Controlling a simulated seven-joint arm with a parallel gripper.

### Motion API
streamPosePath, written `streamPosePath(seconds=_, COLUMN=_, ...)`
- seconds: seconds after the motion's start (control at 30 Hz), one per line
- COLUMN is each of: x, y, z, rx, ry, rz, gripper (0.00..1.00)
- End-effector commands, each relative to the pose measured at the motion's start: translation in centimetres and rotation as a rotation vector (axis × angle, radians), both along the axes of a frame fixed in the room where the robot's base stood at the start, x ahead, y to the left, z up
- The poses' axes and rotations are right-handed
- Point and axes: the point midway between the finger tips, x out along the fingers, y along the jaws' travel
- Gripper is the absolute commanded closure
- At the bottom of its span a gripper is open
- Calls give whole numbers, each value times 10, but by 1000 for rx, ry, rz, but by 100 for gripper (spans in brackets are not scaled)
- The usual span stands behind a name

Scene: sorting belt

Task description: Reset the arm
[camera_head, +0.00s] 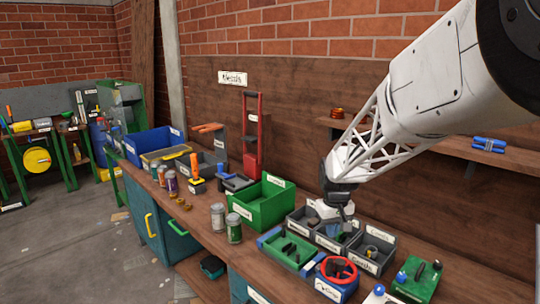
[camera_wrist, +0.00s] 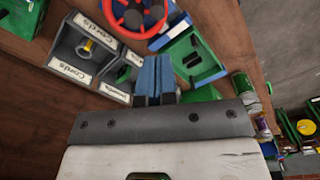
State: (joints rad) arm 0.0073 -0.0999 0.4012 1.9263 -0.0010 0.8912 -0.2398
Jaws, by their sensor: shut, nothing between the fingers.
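My white arm reaches in from the upper right in the head view. My gripper (camera_head: 344,215) points down just above the row of small grey bins on the workbench (camera_head: 193,222). In the wrist view its two blue fingers (camera_wrist: 154,62) are together with nothing between them. The grey bins, one a labelled bin (camera_wrist: 72,68), lie beside and below the fingers. The fingertips hide part of the bins in the head view, and I cannot tell their exact height above them.
A green bin (camera_head: 262,207) and cans (camera_head: 234,228) stand left of my gripper. A red wheel on a blue box (camera_head: 338,290), a green tray (camera_head: 289,249) and a green block (camera_head: 417,279) sit in front. A wall shelf (camera_head: 450,146) runs behind my arm.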

Motion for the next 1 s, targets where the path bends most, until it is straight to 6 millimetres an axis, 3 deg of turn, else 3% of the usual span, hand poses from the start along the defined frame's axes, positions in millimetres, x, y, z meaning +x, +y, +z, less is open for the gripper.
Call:
streamPosePath(seconds=0.2, x=-51, y=0, z=36, rx=0, ry=-35, rz=-36, gripper=100)
streamPosePath(seconds=0.5, x=-126, y=0, z=71, rx=3, ry=-80, rz=-92, gripper=100)
streamPosePath(seconds=1.0, x=-254, y=1, z=98, rx=11, ry=-156, rz=-183, gripper=100)
